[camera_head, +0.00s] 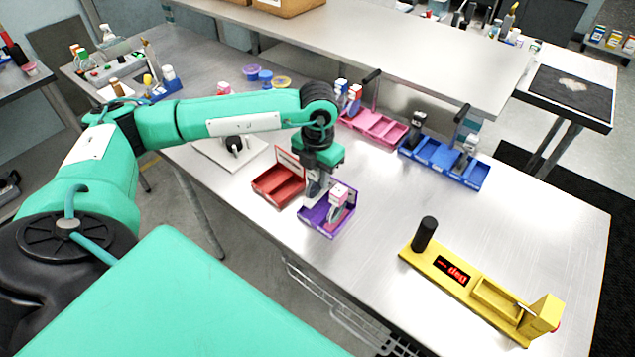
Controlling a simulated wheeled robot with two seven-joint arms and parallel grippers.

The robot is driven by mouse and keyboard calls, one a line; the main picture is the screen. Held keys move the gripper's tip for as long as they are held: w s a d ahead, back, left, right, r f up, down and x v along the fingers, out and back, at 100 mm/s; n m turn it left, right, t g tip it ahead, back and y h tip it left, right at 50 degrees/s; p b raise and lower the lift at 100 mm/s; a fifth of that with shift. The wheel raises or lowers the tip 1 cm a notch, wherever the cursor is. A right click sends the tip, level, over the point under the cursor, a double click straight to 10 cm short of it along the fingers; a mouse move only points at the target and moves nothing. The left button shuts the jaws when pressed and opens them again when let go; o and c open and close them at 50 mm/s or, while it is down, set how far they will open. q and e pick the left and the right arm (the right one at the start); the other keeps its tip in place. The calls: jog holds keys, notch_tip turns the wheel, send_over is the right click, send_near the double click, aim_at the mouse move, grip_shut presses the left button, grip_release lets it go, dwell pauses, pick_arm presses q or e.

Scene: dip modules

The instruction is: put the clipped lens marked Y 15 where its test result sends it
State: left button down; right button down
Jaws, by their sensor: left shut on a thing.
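My left gripper (317,186) reaches down over the purple tray (347,222) near the table's front edge. It is shut on a clipped lens (338,196) with a pale pink and white top, in or just above that tray. The marking is too small to read, and the fingers hide part of the hold. A yellow tester (430,262) with a black post stands at the front right. Its red display (453,270) seems to read dashes and "deg", and its trough looks empty. My right gripper is not in view.
A red tray (280,186) is just left of the purple one. A pink tray (375,126) and a blue tray (437,160) stand behind, both with upright clipped pieces in them. A white plate (210,150) lies at left. The table between blue tray and tester is clear.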

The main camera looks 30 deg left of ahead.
aim_at(318, 194)
pick_arm(q)
notch_tip(318, 194, down, 4)
jog(key=shift+r+p, duration=0.25)
jog(key=shift+p, duration=0.3)
jog(key=shift+f, duration=0.5)
jog(key=c, duration=1.1)
grip_release()
jog(key=shift+r, duration=0.15)
